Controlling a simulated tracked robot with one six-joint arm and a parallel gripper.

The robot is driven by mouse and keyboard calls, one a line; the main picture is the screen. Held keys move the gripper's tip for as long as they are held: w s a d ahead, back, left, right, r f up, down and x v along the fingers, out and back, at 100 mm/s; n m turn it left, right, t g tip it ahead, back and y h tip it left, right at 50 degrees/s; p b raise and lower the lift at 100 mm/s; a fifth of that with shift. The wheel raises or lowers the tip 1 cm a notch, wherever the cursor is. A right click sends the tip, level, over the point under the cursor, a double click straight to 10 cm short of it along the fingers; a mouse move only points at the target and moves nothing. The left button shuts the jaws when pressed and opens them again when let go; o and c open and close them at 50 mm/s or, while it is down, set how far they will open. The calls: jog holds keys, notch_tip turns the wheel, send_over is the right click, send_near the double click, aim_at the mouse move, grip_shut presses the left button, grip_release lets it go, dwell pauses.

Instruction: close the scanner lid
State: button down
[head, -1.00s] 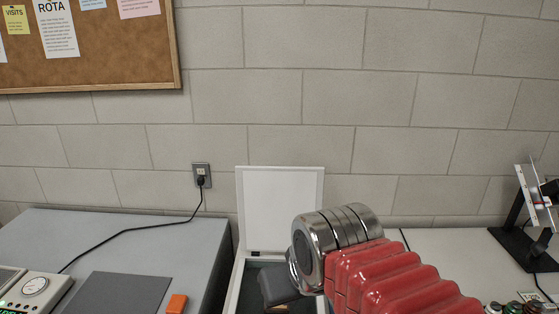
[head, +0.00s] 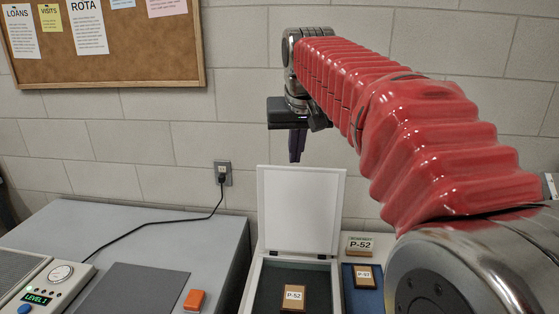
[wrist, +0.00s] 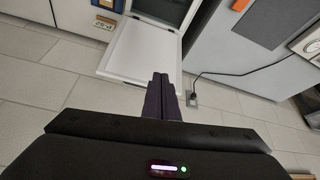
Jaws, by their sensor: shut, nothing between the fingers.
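The scanner (head: 247,290) stands on the bench with its white lid (head: 300,210) raised upright at the back. A wooden block labelled P-52 (head: 294,298) lies on its dark bed. My gripper (head: 297,158) is shut and empty, pointing down above the lid's top edge in the head view. In the wrist view my closed fingertips (wrist: 160,78) show in front of the raised lid (wrist: 138,50). The picture does not show them clearly touching the lid. Part of the scanner bed (wrist: 165,8) shows beyond the lid.
A blue tray (head: 350,299) with another labelled block (head: 365,276) and a P-52 sign (head: 360,245) stand right of the scanner. On the left are a grey bench (head: 130,235), an orange block (head: 194,301), a dark mat (head: 145,290) and a dial device (head: 45,285). A wall lies close behind.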

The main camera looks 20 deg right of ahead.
jog(key=w+d+f, duration=0.1)
jog(key=w+d, duration=0.2)
jog(key=w, duration=0.3)
jog(key=w+d+f+m, duration=0.1)
jog(key=w+d, duration=0.2)
jog(key=w, duration=0.4)
jog(key=w+d+m+h, duration=0.1)
jog(key=w+d, duration=0.2)
jog(key=w, duration=0.3)
jog(key=shift+w+f, duration=0.2)
jog(key=shift+f, duration=0.2)
jog(key=shift+d+f, duration=0.1)
jog(key=x, duration=1)
jog(key=shift+s+a+f, duration=0.1)
jog(key=shift+s+a, duration=0.15)
jog(key=shift+s, duration=0.45)
jog(key=shift+s+a+f, duration=0.1)
jog(key=shift+s+a, duration=0.15)
jog(key=shift+s, duration=0.4)
jog(key=shift+s+a, duration=0.25)
jog(key=shift+s, duration=0.45)
